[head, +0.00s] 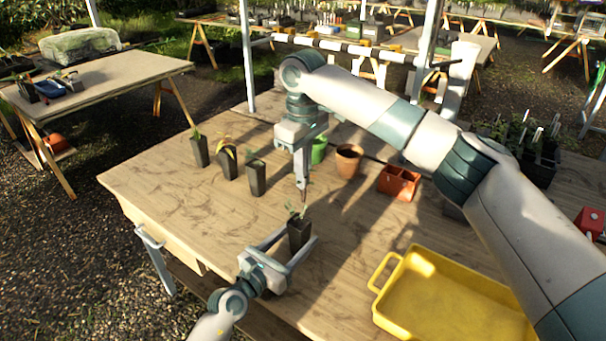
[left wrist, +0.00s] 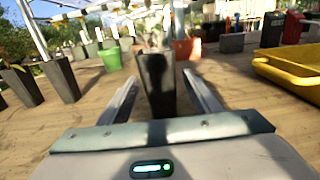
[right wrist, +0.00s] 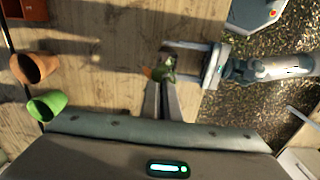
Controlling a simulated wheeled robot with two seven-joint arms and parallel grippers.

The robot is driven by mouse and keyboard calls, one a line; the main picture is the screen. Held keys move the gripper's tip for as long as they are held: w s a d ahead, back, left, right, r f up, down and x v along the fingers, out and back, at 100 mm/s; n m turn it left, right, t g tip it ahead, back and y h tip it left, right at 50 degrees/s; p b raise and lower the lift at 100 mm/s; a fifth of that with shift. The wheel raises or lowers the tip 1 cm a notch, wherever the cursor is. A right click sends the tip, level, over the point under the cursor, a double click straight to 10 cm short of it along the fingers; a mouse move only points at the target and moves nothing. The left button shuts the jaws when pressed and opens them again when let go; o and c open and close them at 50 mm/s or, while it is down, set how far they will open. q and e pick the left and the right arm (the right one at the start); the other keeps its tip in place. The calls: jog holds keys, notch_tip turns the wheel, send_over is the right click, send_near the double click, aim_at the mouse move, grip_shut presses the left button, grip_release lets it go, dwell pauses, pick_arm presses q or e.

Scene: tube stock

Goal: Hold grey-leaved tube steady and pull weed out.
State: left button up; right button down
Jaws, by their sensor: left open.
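The grey-leaved tube (head: 298,234) is a black square pot standing upright on the table near its front edge. My left gripper (head: 292,240) is open, one finger on each side of this tube. In the left wrist view the tube (left wrist: 157,85) stands between the finger ends, with visible gaps on both sides. My right gripper (head: 303,198) points down from above, its tips close over the foliage. Its fingers (right wrist: 163,86) are close together; whether they pinch anything is unclear. I cannot separate the weed from the leaves in the right wrist view (right wrist: 165,70).
Black tubes with plants (head: 257,178) stand in a row at back left. A green pot (head: 319,150), a terracotta pot (head: 348,160) and a red-brown divided container (head: 399,183) stand behind. A yellow tray (head: 440,300) lies at right. Table between is clear.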

pick_arm(q)
jog(key=v, duration=1)
jog(key=shift+s+a, duration=0.1)
jog(key=shift+s, duration=0.05)
